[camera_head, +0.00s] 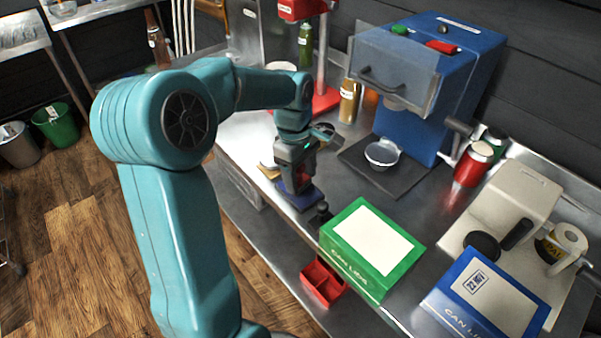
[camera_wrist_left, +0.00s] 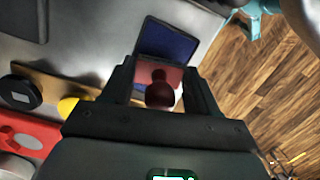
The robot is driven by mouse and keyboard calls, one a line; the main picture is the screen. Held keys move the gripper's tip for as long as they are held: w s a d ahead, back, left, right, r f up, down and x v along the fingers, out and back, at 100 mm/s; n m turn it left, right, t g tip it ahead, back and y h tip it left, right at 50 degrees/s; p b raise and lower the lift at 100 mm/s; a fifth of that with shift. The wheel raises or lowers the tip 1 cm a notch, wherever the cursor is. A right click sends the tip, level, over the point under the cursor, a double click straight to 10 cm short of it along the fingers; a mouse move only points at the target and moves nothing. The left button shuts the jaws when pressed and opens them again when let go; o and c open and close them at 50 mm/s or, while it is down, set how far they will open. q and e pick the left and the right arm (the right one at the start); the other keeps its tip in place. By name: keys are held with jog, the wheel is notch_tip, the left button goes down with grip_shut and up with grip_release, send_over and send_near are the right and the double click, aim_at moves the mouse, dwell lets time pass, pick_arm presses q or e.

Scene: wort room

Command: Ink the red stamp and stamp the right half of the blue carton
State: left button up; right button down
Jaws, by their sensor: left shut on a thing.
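My left gripper (camera_head: 299,180) is shut on the red stamp (camera_wrist_left: 160,94), whose dark red knob and red base show between the fingers in the left wrist view. The stamp is upright, over or on the blue ink pad (camera_head: 301,201); I cannot tell whether they touch. The blue part of the pad (camera_wrist_left: 167,42) shows beyond the stamp. The blue carton (camera_head: 448,307) lies at the lower right of the head view. Its white top has a dark "22 NOV" mark on the left half; the right half is blank. My right gripper is not in view.
A green carton (camera_head: 352,262) with a blank white top lies between the pad and the blue carton. A small black-knobbed object (camera_head: 323,212) stands next to it. The blue machine (camera_head: 425,80) with a metal bowl (camera_head: 382,153) stands behind. A red bin (camera_head: 323,283) is below the bench edge.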

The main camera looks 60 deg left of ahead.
pick_arm(q)
jog(key=shift+f, duration=0.4)
dwell(1.0)
notch_tip(320, 180, up, 7)
jog(key=p, duration=0.6)
jog(key=shift+r, duration=0.15)
jog(key=shift+w, duration=0.1)
